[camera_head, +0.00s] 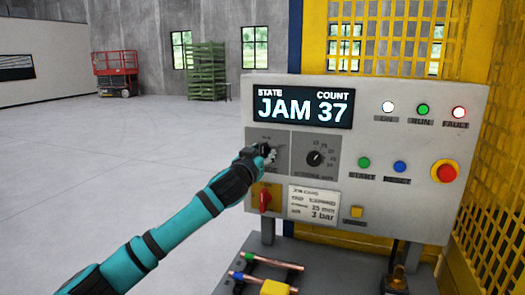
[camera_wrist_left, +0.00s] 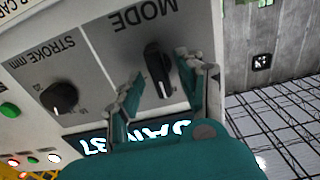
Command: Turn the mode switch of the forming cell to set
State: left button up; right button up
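The mode switch (camera_wrist_left: 158,68) is a black knob with a white pointer line on a grey plate marked MODE, which reads upside down in the left wrist view. In the head view my left gripper (camera_head: 268,153) is at this plate and hides most of the knob. In the left wrist view my left gripper (camera_wrist_left: 161,68) is open, with one finger on each side of the knob; contact cannot be told. The forming cell's panel (camera_head: 390,95) has a display (camera_head: 303,107) reading JAM and 37. My right gripper is not in view.
A stroke knob (camera_head: 315,158) sits just right of the mode plate, and a red switch (camera_head: 265,200) below it. A red emergency button (camera_head: 445,173) is at the panel's right. Copper-ended tubes (camera_head: 275,261) lie below. The floor to the left is clear.

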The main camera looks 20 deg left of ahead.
pick_arm(q)
jog(key=shift+w, duration=0.1)
jog(key=shift+c, duration=0.2)
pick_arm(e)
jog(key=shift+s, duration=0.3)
pick_arm(q)
grip_shut()
